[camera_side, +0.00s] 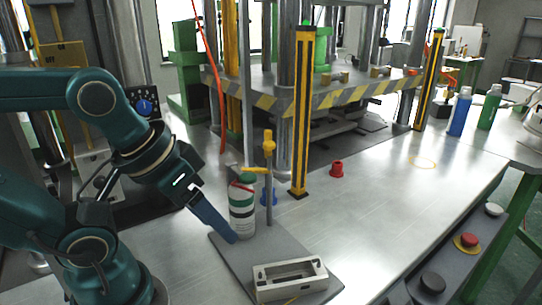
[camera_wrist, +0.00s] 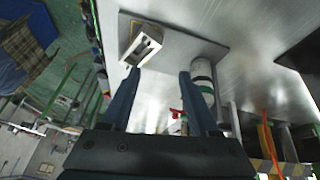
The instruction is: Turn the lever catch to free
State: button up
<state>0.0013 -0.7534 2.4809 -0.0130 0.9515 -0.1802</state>
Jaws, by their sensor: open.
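A white and green can (camera_side: 242,210) stands upright on a grey base plate (camera_side: 222,243). A red lever-like piece (camera_side: 241,187) sits at its top; I cannot tell its exact position. Just right of the can is a post with a yellow top (camera_side: 268,142) and a yellow arm (camera_side: 256,170) reaching left above the can. My gripper (camera_side: 232,238) is left of the can, its fingers pointing down toward the plate. In the wrist view my gripper (camera_wrist: 158,75) is open and empty, with the can (camera_wrist: 202,82) beyond the right finger, and a red part (camera_wrist: 175,114) between the fingers.
A pale metal frame (camera_side: 290,278) lies at the plate's front. The press with striped edge (camera_side: 330,98) fills the back. The table to the right is mostly clear, with bottles (camera_side: 460,112) at the far edge.

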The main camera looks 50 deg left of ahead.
jog(key=w+d+r+m+g+h, duration=0.1)
jog(key=w+r+m+g, duration=0.2)
jog(key=w+m, duration=0.65)
jog(key=m+g+h, duration=0.3)
jog(key=m+g, duration=0.1)
jog(key=m, duration=1.1)
send_near(318, 264)
jog(key=x, duration=0.9)
jog(key=shift+w+a+f, duration=0.1)
jog(key=shift+w+f, duration=0.05)
jog(key=shift+f, duration=0.2)
